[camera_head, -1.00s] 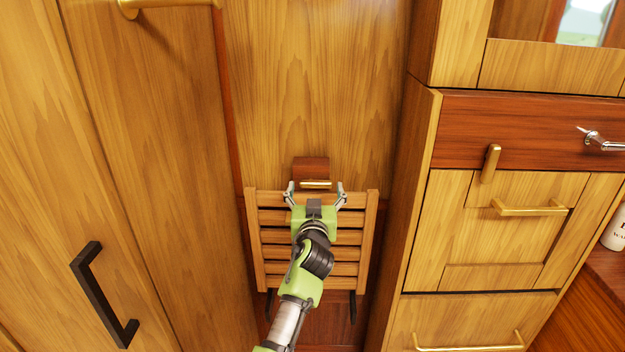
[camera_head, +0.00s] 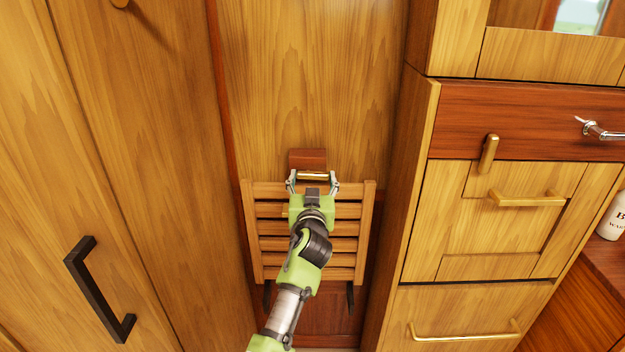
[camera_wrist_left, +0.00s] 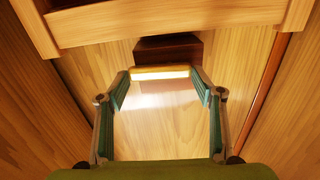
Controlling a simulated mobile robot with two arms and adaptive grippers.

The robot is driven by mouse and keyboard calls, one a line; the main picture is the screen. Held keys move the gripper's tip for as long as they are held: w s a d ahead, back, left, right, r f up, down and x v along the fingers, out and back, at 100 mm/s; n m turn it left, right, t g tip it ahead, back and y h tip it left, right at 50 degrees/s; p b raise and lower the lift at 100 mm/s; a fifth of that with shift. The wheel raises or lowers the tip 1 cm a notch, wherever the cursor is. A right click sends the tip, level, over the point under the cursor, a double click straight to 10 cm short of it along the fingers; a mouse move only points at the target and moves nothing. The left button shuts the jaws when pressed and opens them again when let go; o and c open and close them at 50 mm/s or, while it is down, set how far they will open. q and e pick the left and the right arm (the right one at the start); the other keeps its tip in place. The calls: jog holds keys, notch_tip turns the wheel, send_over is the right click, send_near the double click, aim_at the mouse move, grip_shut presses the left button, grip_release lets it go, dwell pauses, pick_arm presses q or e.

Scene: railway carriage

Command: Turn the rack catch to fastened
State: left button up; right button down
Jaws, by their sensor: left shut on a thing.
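The rack catch is a brass bar (camera_head: 318,175) on a dark wood block (camera_head: 307,158), just above the top edge of the slatted wooden rack (camera_head: 356,211). The bar lies level across the block. My left gripper (camera_head: 312,180) is shut on the bar, with one fingertip at each end. In the left wrist view the bar (camera_wrist_left: 160,73) spans between the two fingertips, below the dark block (camera_wrist_left: 168,48). The rack stands up against the panel, and my arm hides its middle. My right gripper is not in view.
A cabinet with a brass turn-piece (camera_head: 488,153), a brass handle (camera_head: 527,199) and a silver lever (camera_head: 600,130) stands at the right. A door with a black handle (camera_head: 98,290) is at the left. The panel (camera_head: 315,80) above the catch is bare.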

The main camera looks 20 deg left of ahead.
pick_arm(q)
jog(key=m, duration=0.2)
jog(key=shift+f+m, duration=0.2)
jog(key=shift+m, duration=0.2)
jog(key=m, duration=0.2)
jog(key=shift+f+m, duration=0.1)
jog(key=shift+m, duration=0.2)
jog(key=m, duration=0.4)
jog(key=shift+a+f+m, duration=0.15)
jog(key=shift+f+m, duration=0.1)
jog(key=shift+m, duration=0.05)
jog(key=m+p, duration=0.1)
jog(key=m, duration=0.2)
jog(key=shift+a+f+m, duration=0.1)
jog(key=shift+a+m, duration=0.05)
jog(key=shift+m, duration=0.15)
jog(key=shift+a+f+m+p, duration=0.15)
jog(key=shift+m+p, duration=0.65)
jog(key=shift+m, duration=1.1)
jog(key=shift+a, duration=0.1)
jog(key=o, duration=1.1)
jog(key=shift+f, duration=0.1)
